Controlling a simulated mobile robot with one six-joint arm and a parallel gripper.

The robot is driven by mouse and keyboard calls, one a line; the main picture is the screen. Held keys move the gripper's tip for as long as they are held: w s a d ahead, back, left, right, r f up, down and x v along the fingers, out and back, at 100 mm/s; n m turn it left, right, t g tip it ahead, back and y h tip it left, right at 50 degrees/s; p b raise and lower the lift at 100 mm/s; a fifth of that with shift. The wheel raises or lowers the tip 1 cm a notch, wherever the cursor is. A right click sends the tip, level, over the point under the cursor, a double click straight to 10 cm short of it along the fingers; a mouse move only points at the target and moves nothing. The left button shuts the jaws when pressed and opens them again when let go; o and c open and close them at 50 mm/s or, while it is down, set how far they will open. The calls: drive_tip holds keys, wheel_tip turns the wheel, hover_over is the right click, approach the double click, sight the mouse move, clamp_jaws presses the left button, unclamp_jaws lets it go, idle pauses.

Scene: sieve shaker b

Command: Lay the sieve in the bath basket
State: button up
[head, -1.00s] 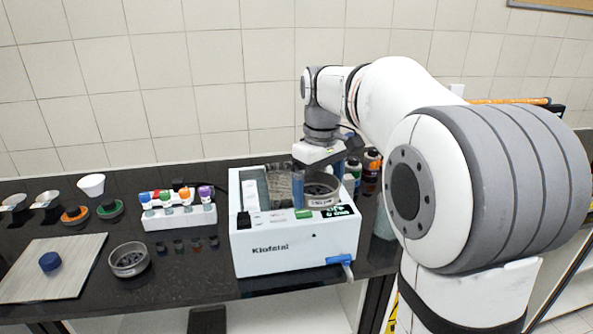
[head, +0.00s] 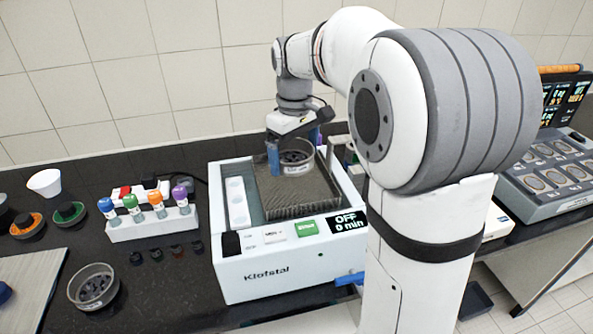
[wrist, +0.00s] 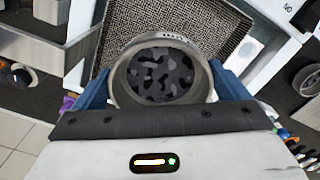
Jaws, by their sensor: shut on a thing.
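The sieve (head: 297,167) is a round grey metal ring with dark patches on its mesh. My gripper (head: 294,156) is shut on it, with blue fingers on either side of the ring. In the wrist view the sieve (wrist: 163,72) sits between the two fingers, over the basket. The bath basket (head: 310,208) is a mesh tray inside the white bath (head: 265,268) labelled Klofstal. Its mesh (wrist: 195,22) also shows in the wrist view. The sieve is over the back part of the basket; whether it touches the mesh I cannot tell. The bath display reads OFF, 0 min.
A second sieve (head: 94,287) stands on the dark bench left of the bath. A white rack (head: 152,222) with colour-capped bottles and several small dark weights stand nearby. A grey panel device (head: 555,185) is at the right. A white bowl (head: 45,182) is at the back left.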

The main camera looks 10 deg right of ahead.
sight(295, 186)
drive_tip(key=shift+f, duration=2.65)
drive_tip(key=shift+f, duration=0.1)
